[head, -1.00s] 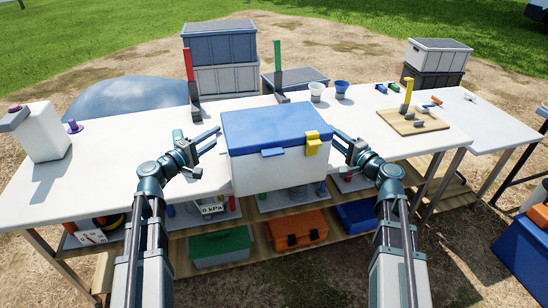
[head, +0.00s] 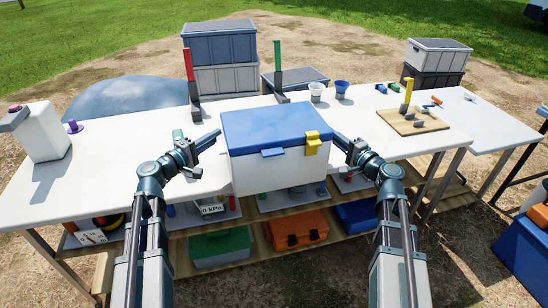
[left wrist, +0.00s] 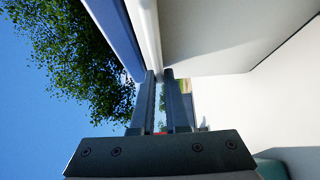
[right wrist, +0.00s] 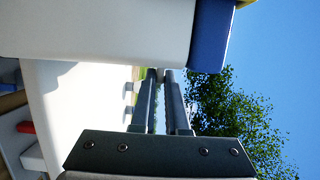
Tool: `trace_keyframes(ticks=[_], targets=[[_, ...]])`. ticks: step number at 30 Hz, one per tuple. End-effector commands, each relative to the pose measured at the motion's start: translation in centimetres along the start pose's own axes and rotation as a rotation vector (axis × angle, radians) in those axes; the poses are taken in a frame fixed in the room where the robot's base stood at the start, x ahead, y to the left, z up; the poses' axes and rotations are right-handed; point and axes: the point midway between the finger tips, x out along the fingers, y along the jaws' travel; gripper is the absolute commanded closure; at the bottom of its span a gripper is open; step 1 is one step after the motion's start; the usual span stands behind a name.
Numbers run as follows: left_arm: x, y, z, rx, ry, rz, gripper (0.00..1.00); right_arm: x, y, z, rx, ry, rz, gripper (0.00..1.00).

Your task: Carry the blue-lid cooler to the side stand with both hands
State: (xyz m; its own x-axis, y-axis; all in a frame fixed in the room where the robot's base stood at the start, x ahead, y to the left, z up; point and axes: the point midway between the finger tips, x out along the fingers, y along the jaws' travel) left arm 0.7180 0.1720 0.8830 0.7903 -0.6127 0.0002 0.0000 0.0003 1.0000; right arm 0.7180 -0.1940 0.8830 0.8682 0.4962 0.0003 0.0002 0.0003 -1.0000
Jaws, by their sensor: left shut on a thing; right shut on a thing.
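The cooler (head: 275,165) has a white body, a blue lid, a blue front latch and a yellow clip at its front right. It is level at the front edge of the long white table, its lower front overlapping that edge; I cannot tell if it touches the tabletop. My left gripper (head: 212,141) is shut at its left end, and my right gripper (head: 339,139) is shut at its right end. The cooler's wall fills part of the left wrist view (left wrist: 210,35) and the right wrist view (right wrist: 100,30). The gripped parts are mostly hidden.
A white side surface (head: 490,118) adjoins the table at the right, with small items on it. A wooden board (head: 415,122) with a yellow-handled tool lies on the table's right. Red and green upright tools, two cups and a white jug (head: 40,133) also stand on the table.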

Motion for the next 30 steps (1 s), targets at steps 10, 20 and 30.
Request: trace_keyframes(ticks=[10,20,30], targets=[[-0.06,-0.06,-0.02,0.001,0.001,-0.001,1.0,-0.04,0.06,-0.05,-0.001,0.001,0.001,1.0],[-0.07,0.02,-0.02,0.0,0.001,0.0,1.0,-0.06,-0.01,-0.05,0.001,0.002,0.0,1.0],[-0.05,0.87,-0.04,0.0,0.001,0.001,1.0,-0.04,-0.87,-0.07,0.001,0.002,0.0,1.0]])
